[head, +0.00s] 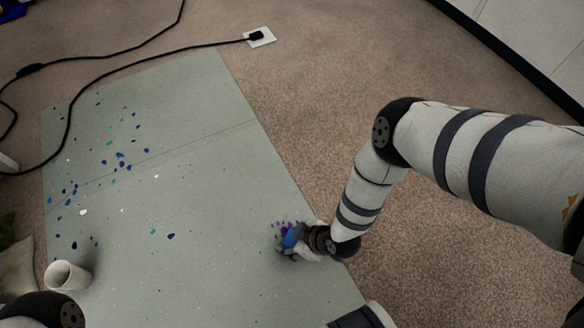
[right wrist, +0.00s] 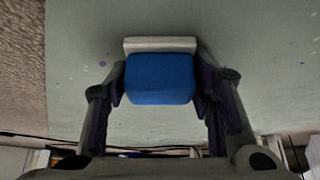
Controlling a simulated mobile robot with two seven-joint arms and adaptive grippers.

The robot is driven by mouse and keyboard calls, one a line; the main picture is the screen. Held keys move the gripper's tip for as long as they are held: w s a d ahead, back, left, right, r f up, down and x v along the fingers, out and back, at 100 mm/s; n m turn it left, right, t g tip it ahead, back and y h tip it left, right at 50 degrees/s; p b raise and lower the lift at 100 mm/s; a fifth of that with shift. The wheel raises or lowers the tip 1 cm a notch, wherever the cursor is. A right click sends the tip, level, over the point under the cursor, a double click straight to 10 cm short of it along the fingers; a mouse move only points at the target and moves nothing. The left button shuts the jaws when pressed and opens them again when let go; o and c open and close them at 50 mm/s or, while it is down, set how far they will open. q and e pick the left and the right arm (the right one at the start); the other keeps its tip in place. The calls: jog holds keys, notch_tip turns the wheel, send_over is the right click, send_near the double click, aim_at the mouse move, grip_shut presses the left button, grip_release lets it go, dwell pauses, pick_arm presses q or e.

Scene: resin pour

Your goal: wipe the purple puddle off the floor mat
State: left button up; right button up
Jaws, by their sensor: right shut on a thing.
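The floor mat (head: 190,200) is a large grey-green sheet on the carpet. My right gripper (head: 288,240) is low over the mat's right part, its fingers shut on a blue block with a white layer, which looks like a sponge (right wrist: 160,78). The white side faces the mat; I cannot tell whether it touches. Small purple spots (head: 284,224) show on the mat just beyond the gripper, and one purple spot (right wrist: 102,64) shows beside the sponge in the right wrist view. The gripper hides any purple beneath it. My left gripper is out of view.
Blue, teal and white chips (head: 121,155) are scattered over the mat's left half. A white cup (head: 68,276) is at the mat's lower left. A black cable (head: 150,55) crosses the mat's far left corner to a white floor socket (head: 259,37). Carpet to the right is clear.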

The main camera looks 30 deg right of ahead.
aim_at(287, 235)
notch_tip(287, 235, up, 4)
jog(key=shift+w+p, duration=0.15)
jog(key=shift+p, duration=0.85)
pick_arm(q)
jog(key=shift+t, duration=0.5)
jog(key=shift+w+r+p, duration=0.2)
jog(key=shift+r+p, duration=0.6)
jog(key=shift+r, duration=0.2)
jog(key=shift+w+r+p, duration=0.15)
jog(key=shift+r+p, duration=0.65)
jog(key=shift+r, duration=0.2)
pick_arm(e)
jog(key=shift+r, duration=2.2)
